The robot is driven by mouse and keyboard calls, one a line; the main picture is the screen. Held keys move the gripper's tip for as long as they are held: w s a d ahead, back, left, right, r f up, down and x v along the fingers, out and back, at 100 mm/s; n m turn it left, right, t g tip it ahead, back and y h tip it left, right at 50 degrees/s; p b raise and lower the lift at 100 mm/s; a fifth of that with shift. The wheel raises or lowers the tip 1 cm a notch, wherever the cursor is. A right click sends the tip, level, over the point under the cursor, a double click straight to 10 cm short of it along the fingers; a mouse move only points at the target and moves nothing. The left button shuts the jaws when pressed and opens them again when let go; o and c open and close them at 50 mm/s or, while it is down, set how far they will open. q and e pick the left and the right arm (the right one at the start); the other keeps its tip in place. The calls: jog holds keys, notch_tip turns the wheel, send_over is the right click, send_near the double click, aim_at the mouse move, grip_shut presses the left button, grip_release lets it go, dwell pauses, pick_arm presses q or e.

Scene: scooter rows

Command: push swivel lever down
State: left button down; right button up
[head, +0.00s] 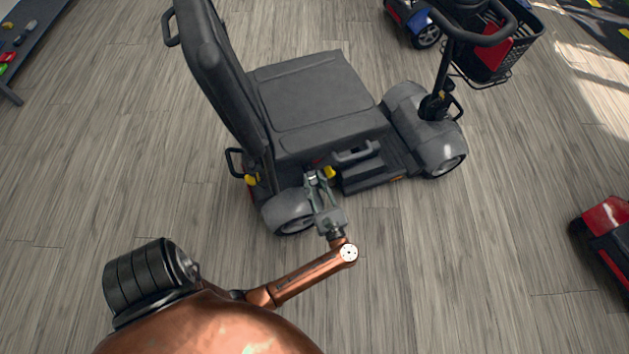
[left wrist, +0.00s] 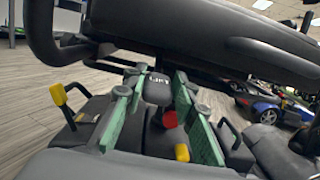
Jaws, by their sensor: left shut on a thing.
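A grey mobility scooter (head: 318,90) stands in the middle of the head view, with its levers low beside the seat. My left gripper (head: 318,178) is at the near side of the seat base, by a yellow-tipped lever (head: 329,172). In the left wrist view its greenish fingers (left wrist: 156,82) are on either side of a black lever knob (left wrist: 157,90) with pale lettering, and are shut on it. A red part (left wrist: 169,119) and a yellow part (left wrist: 182,152) show below the knob. I cannot tell which lever is the swivel lever. My right gripper is not in view.
The seat cushion edge (left wrist: 200,35) spans just above the fingers. Another yellow-tipped lever (left wrist: 58,95) stands to the left. A blue scooter (head: 428,32) stands at the back and a red one (head: 606,222) at the right. The wood floor (head: 450,260) in front is clear.

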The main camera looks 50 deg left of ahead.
pick_arm(q)
jog(key=c, duration=2)
grip_release()
jog(key=shift+s+f, duration=0.2)
jog(key=shift+f, duration=0.5)
jog(key=shift+o, duration=0.8)
jog(key=shift+a+f, duration=0.1)
jog(key=shift+o, duration=1.3)
jog(key=shift+w+r, duration=0.15)
jog(key=shift+r, duration=0.1)
jog(key=r+v, duration=0.1)
jog(key=v, duration=0.6)
jog(key=shift+d+f, duration=0.3)
jog(key=shift+f, duration=0.15)
